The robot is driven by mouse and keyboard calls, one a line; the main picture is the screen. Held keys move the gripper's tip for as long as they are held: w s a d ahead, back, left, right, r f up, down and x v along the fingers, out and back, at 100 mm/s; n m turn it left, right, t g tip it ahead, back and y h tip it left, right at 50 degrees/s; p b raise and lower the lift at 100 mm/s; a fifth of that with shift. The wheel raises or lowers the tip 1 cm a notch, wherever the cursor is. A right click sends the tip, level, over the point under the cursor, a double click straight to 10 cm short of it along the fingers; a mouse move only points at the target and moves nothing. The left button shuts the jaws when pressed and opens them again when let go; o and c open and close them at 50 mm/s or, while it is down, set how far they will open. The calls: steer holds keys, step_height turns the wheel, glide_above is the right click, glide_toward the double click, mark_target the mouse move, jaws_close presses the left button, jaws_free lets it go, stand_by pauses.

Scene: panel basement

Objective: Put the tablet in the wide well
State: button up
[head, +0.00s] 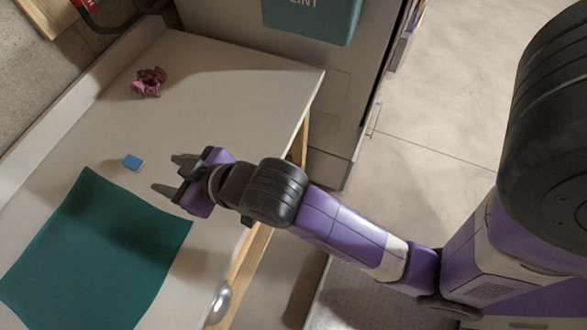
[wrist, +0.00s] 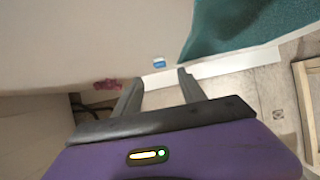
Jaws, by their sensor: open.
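The tablet (head: 133,162), a small blue block, lies on the pale worktop (head: 235,95) just beyond the corner of a teal cloth. It also shows in the wrist view (wrist: 159,63), ahead of the fingers and between their lines. My gripper (head: 172,174) is open and empty, its two dark fingers apart and pointing towards the tablet from the right. There is a short gap between the fingertips and the tablet. The fingers also show in the wrist view (wrist: 160,79). I cannot make out a wide well in either view.
The teal cloth (head: 95,255) lies flat on the near left of the worktop. A crumpled dark pink cloth (head: 149,82) lies further back. A teal bin marked LINT (head: 312,15) is fixed to a pale cabinet (head: 345,90) beyond the worktop. Open floor (head: 450,90) lies to the right.

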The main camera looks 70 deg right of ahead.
steer(key=shift+t, duration=0.4)
steer(key=s+f, duration=0.1)
steer(key=s, duration=0.1)
steer(key=s+f, duration=0.1)
steer(key=s, duration=0.2)
steer(key=s+f, duration=0.1)
steer(key=s, duration=0.2)
steer(key=shift+s+f, duration=0.2)
steer(key=shift+f, duration=0.15)
steer(key=s, duration=0.7)
steer(key=shift+d+f, duration=0.15)
steer(key=shift+d, duration=0.3)
steer(key=shift+o, duration=0.6)
steer(key=s+d+r+t, duration=0.1)
steer(key=s+r, duration=0.3)
steer(key=s, duration=0.7)
steer(key=shift+s+d+t, duration=0.25)
steer(key=shift+d+t, duration=0.05)
steer(key=shift+d, duration=0.3)
steer(key=shift+o, duration=1.1)
steer(key=shift+s+r, duration=0.15)
